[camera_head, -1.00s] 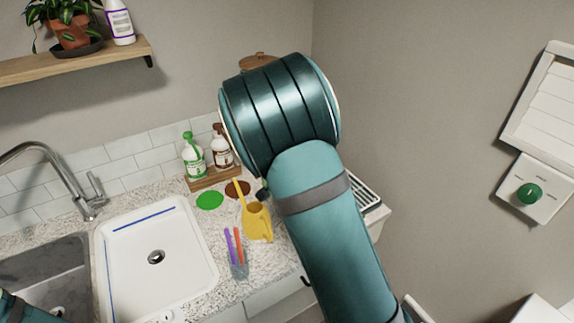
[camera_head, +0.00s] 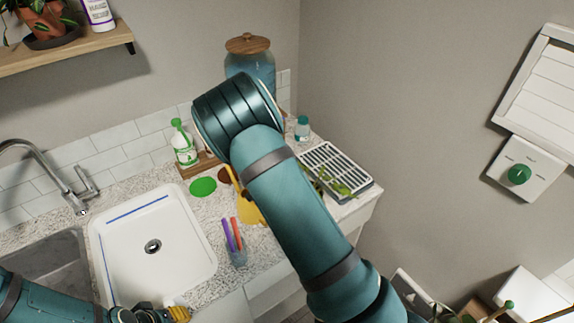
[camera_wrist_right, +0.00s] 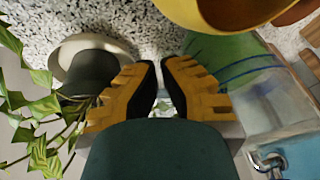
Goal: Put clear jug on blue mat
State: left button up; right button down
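I cannot pick out the clear jug for certain. In the right wrist view a see-through greenish shape (camera_wrist_right: 235,65) with dark blue lines lies just right of my right gripper (camera_wrist_right: 158,65); it may be the jug's wall. No blue mat shows clearly. The right gripper's two yellow fingers are close together, with a narrow gap and nothing plain between them. In the head view that gripper is hidden behind my right arm. My left gripper (camera_head: 172,315) shows only partly at the bottom edge, over the sink front; its opening is unclear.
A yellow watering can (camera_head: 250,209) stands partly behind my arm, near a green disc (camera_head: 203,187) and a cup of pens (camera_head: 237,257). A lidded dispenser (camera_head: 258,68) stands in the back corner. A drying rack (camera_head: 335,168) is at right. The white sink (camera_head: 153,270) is empty.

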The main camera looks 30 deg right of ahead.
jog(key=w+d, duration=0.3)
jog(key=w+d+p, duration=0.1)
jog(key=w+d, duration=0.2)
jog(key=w+d+f, duration=0.1)
jog(key=w+d, duration=0.2)
jog(key=shift+w+d+f, duration=0.15)
jog(key=shift+w+f, duration=0.05)
jog(key=shift+f, duration=0.05)
jog(key=shift+f+p, duration=0.3)
jog(key=shift+f, duration=0.1)
jog(key=c, duration=1.5)
grip_release()
jog(key=shift+s+f, duration=0.1)
jog(key=shift+f, duration=0.05)
jog(key=shift+c, duration=0.2)
jog(key=o, duration=0.4)
jog(key=shift+r, duration=0.2)
